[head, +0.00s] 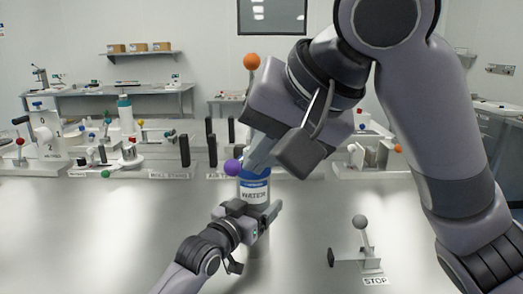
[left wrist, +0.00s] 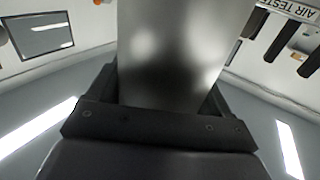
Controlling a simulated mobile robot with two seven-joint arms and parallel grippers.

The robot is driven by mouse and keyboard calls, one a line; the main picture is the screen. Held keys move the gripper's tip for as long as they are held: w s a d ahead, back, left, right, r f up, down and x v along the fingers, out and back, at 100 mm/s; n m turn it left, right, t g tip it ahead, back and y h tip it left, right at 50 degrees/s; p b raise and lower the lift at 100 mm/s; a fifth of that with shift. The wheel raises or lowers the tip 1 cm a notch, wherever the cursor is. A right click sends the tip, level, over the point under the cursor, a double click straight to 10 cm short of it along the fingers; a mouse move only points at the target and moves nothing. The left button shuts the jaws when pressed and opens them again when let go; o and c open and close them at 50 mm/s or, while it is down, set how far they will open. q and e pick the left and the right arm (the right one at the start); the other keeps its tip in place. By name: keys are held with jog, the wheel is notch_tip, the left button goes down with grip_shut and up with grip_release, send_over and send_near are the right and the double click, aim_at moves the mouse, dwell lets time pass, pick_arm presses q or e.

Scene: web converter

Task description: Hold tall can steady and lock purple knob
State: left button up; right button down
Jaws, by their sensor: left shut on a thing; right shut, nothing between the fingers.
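The tall can (head: 255,194), with a blue band and a WATER label, stands upright in the middle of the head view. My left gripper (head: 256,212) is shut around its body below the label. In the left wrist view the can (left wrist: 165,60) is a grey metallic cylinder between the fingers. The purple knob (head: 232,168) is at the upper left of the can. My right gripper (head: 256,156) is shut and empty, its fingertips just right of the purple knob. I cannot tell whether they touch it. My right gripper hides whatever is behind it.
A small lever with a grey ball (head: 360,222) stands at the right by a STOP label (head: 375,281). An orange ball (head: 252,62) rises behind my right gripper. The front left bench is clear.

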pick_arm(q)
jog(key=shift+f+p, duration=0.35)
jog(key=shift+p, duration=0.1)
dwell(0.4)
jog(key=o, duration=1.6)
jog(key=shift+c, duration=0.2)
jog(key=shift+r, duration=0.15)
jog(key=v, duration=1.2)
jog(key=shift+a+r, duration=0.1)
